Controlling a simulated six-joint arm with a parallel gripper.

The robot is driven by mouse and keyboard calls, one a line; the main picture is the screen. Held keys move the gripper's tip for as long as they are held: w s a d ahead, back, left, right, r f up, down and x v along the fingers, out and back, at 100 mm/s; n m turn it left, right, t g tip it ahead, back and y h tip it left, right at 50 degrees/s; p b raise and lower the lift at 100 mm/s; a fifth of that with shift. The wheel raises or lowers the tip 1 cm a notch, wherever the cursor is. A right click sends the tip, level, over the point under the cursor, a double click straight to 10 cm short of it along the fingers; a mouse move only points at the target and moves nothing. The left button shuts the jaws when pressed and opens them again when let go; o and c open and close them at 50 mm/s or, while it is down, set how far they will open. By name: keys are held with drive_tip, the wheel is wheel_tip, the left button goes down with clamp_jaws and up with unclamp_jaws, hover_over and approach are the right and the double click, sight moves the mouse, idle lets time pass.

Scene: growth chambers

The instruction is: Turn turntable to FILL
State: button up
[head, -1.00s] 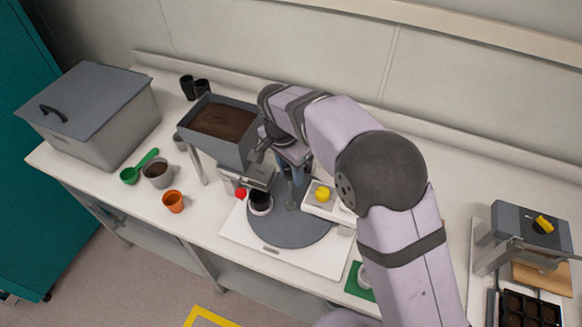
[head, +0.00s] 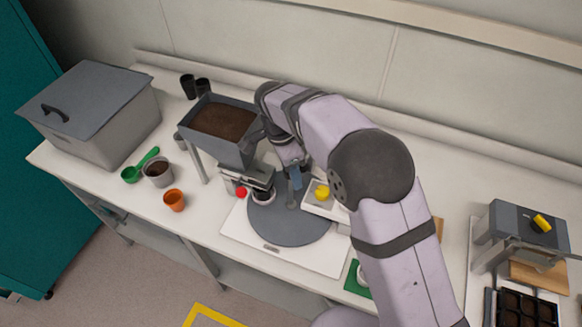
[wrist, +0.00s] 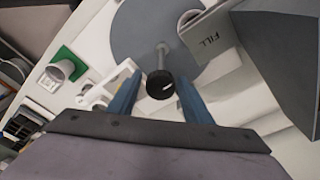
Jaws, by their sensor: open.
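The turntable (head: 290,225) is a grey disc on a white base plate, also seen in the wrist view (wrist: 140,30). An upright peg with a black knob (wrist: 160,84) rises from the disc. My gripper (wrist: 158,92) is open, with a blue finger on each side of the knob; I cannot tell whether they touch it. My gripper (head: 295,178) shows partly in the head view, above the disc. A dark pot (head: 263,194) stands at the disc's left edge by the hopper station, partly hidden. The FILL label (wrist: 211,43) is beside the disc.
The soil hopper (head: 222,122) stands close at the left of my gripper. A red button (head: 241,193) is on the station's front, and a yellow button (head: 322,192) is on a white box at the right. An orange pot (head: 174,200) stands at the left.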

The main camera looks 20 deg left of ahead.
drive_tip(key=shift+r+p, duration=2.6)
drive_tip(key=shift+r, duration=0.95)
drive_tip(key=shift+d, duration=0.1)
drive_tip(key=s+d+r+n, duration=0.2)
drive_tip(key=d+n, duration=0.2)
drive_tip(key=d, duration=1.8)
drive_tip(key=s+d+f+n, duration=0.1)
drive_tip(key=s+d+n, duration=0.1)
drive_tip(key=s+d, duration=0.4)
drive_tip(key=s+d+f+n+g+y, duration=0.1)
drive_tip(key=s+d+n, duration=0.2)
drive_tip(key=s+d, duration=0.3)
drive_tip(key=shift+s+d+f, duration=0.3)
drive_tip(key=shift+s+d, duration=0.1)
drive_tip(key=shift+s, duration=0.3)
drive_tip(key=shift+c, duration=0.6)
